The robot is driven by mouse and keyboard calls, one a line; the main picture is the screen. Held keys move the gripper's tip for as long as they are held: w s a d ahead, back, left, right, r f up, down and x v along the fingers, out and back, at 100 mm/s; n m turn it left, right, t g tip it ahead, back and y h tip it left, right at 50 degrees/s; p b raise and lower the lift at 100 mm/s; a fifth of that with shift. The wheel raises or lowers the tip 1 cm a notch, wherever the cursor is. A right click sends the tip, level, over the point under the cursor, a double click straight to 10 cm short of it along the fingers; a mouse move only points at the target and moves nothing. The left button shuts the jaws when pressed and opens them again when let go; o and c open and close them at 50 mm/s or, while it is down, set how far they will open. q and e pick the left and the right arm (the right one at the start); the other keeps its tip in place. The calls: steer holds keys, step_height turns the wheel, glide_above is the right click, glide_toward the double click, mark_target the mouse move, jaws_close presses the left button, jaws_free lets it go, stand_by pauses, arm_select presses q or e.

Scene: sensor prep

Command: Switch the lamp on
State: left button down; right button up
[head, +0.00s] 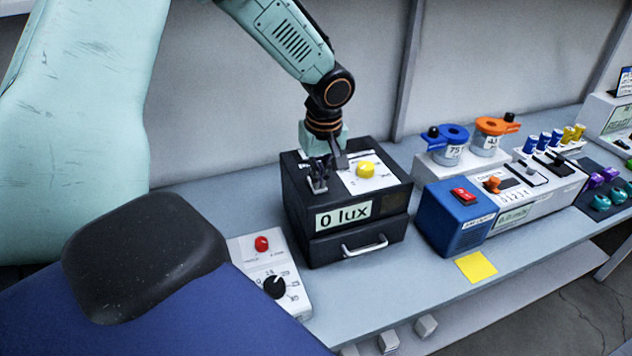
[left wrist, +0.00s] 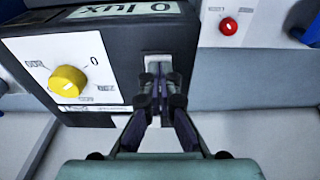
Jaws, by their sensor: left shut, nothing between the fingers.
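A black box (head: 297,222) has a display reading "0 lux" (head: 343,216), a yellow knob (head: 366,169) on a white dial plate and a drawer with a handle. My left gripper (head: 318,184) is shut and empty, pointing down at the left part of the box's top. In the left wrist view, its closed fingertips (left wrist: 160,88) are over a small light plate (left wrist: 158,62) on the black box, beside the dial plate with the yellow knob (left wrist: 68,80). The fingers hide part of that plate, and I cannot tell whether they touch it. My right gripper is not in view.
A white unit (head: 292,298) with a red button and black knob stands at left. A blue box (head: 440,215) with a red rocker switch (head: 463,194) stands at right, its label too small to read. A yellow note (head: 476,267) lies in front on the bench.

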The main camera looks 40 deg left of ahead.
arm_select(q)
steer(key=shift+r, duration=0.15)
steer(key=shift+w+d+r+p, duration=0.15)
steer(key=shift+r+p, duration=0.4)
steer(key=shift+p, duration=0.05)
step_height(320, 180, up, 2)
steer(key=shift+r+p, duration=0.2)
steer(key=shift+p, duration=0.8)
steer(key=shift+r+p, duration=0.95)
steer(key=shift+r, duration=0.15)
steer(key=shift+r+p, duration=0.45)
steer(key=shift+r, duration=0.15)
steer(key=shift+f, duration=0.1)
